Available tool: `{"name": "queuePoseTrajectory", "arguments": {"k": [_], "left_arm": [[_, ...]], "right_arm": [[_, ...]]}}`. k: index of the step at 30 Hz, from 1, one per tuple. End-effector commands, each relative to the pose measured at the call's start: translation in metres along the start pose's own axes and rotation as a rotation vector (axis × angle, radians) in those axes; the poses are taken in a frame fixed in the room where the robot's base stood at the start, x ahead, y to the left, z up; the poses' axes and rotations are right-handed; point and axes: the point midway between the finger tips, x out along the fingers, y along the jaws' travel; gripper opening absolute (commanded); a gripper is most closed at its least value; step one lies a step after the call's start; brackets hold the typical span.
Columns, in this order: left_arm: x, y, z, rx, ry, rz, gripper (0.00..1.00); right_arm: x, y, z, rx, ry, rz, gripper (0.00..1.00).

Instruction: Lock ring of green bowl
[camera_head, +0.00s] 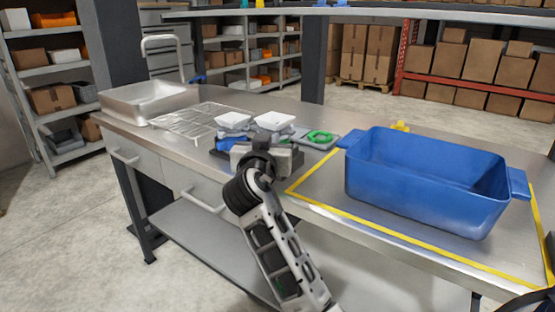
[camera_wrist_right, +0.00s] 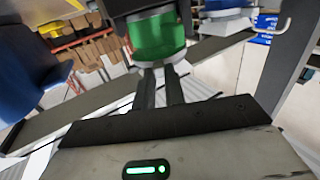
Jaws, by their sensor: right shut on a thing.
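The green bowl (camera_wrist_right: 158,38) shows as a green cylinder at the top middle of the right wrist view, with a dark part above it. A pale grey band, which looks like its lock ring (camera_wrist_right: 163,70), lies along its lower edge. My right gripper (camera_wrist_right: 160,80) has its fingers close together on this band. In the head view my right gripper (camera_head: 265,158) is at the front of the dispenser row and hides the green bowl there. Two white trays (camera_head: 273,121) top the row. My left gripper is not in view.
A large blue bin (camera_head: 425,180) stands inside a yellow outline on the right of the table. A green ring-shaped item (camera_head: 320,136) lies on a grey mat right of the gripper. A wire rack (camera_head: 195,119) and metal basin (camera_head: 148,101) are at left.

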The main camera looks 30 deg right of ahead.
Motion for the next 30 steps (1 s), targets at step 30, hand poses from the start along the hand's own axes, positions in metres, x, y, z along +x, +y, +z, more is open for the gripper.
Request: {"name": "queuePoseTrajectory", "arguments": {"k": [30], "left_arm": [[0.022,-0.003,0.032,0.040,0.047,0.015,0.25]], "right_arm": [[0.004,-0.024,-0.001,0.000,0.002,0.323,0.00]]}}
